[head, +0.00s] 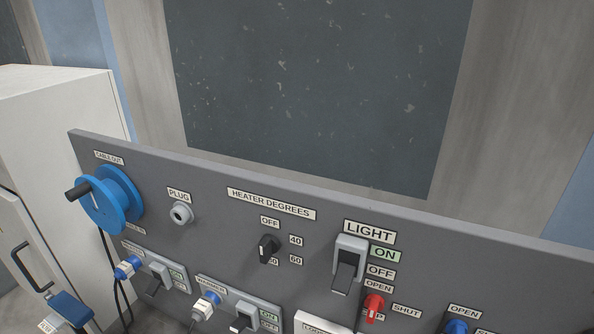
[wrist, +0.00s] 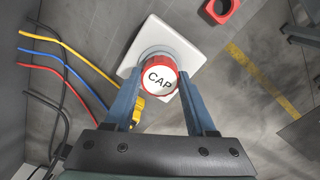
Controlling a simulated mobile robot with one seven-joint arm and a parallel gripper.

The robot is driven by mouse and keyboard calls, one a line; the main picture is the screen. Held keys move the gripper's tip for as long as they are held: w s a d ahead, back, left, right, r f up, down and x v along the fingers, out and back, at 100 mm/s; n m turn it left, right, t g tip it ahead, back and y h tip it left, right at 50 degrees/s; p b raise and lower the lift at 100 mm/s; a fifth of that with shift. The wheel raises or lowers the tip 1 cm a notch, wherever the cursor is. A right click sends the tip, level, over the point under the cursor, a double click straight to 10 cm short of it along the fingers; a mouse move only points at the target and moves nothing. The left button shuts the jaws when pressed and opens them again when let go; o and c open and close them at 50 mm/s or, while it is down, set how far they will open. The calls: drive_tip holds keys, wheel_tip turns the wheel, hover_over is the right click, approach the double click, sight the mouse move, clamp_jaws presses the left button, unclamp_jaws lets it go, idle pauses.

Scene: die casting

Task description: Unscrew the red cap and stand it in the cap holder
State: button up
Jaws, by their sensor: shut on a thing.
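The red cap (wrist: 157,77), with a white top lettered CAP, is in the wrist view, on a grey round neck over a white square plate (wrist: 185,49). My gripper (wrist: 157,84) has its two blue-grey fingers on either side of the cap and is shut on it. Whether the cap's thread is loose cannot be told. A red ring-like piece (wrist: 220,10) shows at the top edge of the wrist view; I cannot tell if it is the cap holder. The head view shows neither the cap nor my gripper.
Yellow, blue, red and black cables (wrist: 62,68) run along the left of the wrist view. A yellow fitting (wrist: 137,110) sits just below the cap. In the head view, a grey control panel (head: 215,233) with switches and a blue wheel (head: 108,200) stands ahead.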

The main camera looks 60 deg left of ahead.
clamp_jaws()
